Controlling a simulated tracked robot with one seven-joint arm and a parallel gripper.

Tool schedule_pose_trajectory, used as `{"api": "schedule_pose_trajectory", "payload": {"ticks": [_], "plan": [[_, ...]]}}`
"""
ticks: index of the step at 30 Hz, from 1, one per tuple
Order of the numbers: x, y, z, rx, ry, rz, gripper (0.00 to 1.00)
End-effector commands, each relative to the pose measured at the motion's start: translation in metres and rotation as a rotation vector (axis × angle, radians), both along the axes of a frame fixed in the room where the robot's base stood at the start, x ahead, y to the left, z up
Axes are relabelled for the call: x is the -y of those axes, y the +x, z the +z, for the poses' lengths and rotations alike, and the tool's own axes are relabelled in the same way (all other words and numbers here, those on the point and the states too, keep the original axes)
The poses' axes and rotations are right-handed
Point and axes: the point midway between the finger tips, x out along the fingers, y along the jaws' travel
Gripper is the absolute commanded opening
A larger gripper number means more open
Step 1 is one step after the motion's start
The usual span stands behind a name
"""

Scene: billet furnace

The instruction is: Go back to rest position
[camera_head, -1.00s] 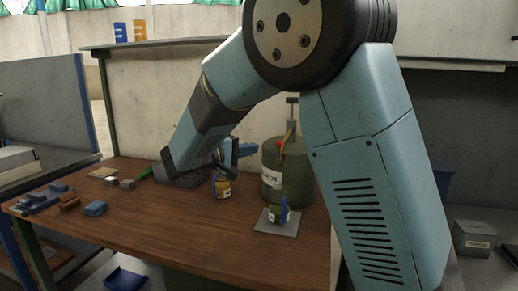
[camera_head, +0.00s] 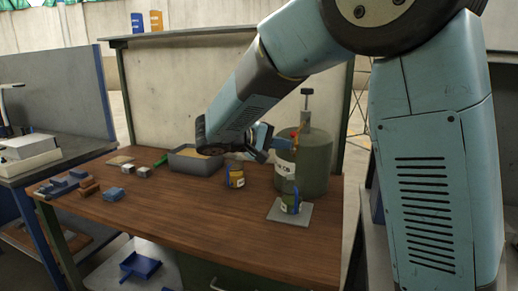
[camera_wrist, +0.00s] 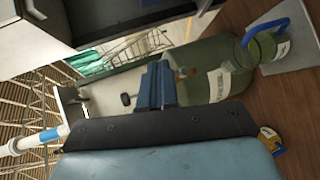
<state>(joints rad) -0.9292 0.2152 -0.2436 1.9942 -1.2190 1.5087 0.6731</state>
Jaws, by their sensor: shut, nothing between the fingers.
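My gripper (camera_head: 262,143) is at the end of the blue arm, above the wooden workbench (camera_head: 150,218) in the head view, in front of the green tank. In the wrist view my gripper (camera_wrist: 158,68) has its blue fingers together with nothing between them. A small yellow-labelled can (camera_head: 236,176) stands on the bench below and left of it. A small green can with a blue handle (camera_head: 290,201) stands on a grey plate (camera_head: 302,216). The large green tank (camera_head: 315,155) stands behind, and it also shows in the wrist view (camera_wrist: 225,62).
A grey bin (camera_head: 196,163) sits at the back of the bench. Blue, brown and grey blocks (camera_head: 112,194) lie at the left. A blue tray (camera_head: 140,265) is below the bench. The bench front middle is clear.

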Motion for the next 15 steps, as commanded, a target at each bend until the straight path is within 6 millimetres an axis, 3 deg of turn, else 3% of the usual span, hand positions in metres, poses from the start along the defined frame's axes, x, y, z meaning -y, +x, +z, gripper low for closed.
{"api": "schedule_pose_trajectory", "payload": {"ticks": [1, 6, 15], "plan": [[0.025, -0.007, 0.001, -0.033, 0.053, -0.035, 0.00], [0.083, -0.038, -0.004, -0.141, 0.229, -0.113, 0.00], [0.151, -0.105, -0.014, -0.246, 0.557, -0.193, 0.00]]}}
